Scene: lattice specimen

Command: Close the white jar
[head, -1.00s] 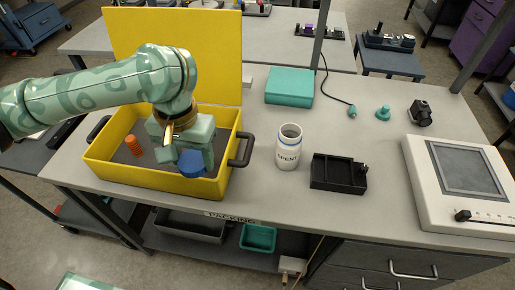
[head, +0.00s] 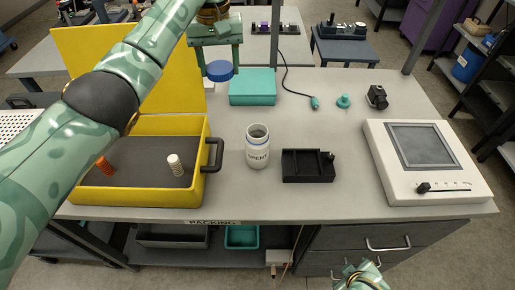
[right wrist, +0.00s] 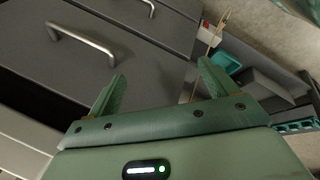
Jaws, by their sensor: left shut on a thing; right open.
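The white jar (head: 258,150) with a "SPENT" label stands upright on the table in the head view. Its mouth is uncovered and dark inside. My left gripper (head: 219,57) is shut on a round blue lid (head: 220,71), held above the table, up and left of the jar in the picture and apart from it. My right gripper is open and empty in the right wrist view (right wrist: 163,80), in front of the drawers; only part of that arm's end shows at the bottom of the head view.
A yellow case (head: 140,199) with an orange piece (head: 103,166) and a white piece (head: 175,164) is left of the jar. A black tray (head: 308,178) stands close right of it. A teal box (head: 252,94) lies behind. A white instrument (head: 375,150) is at right.

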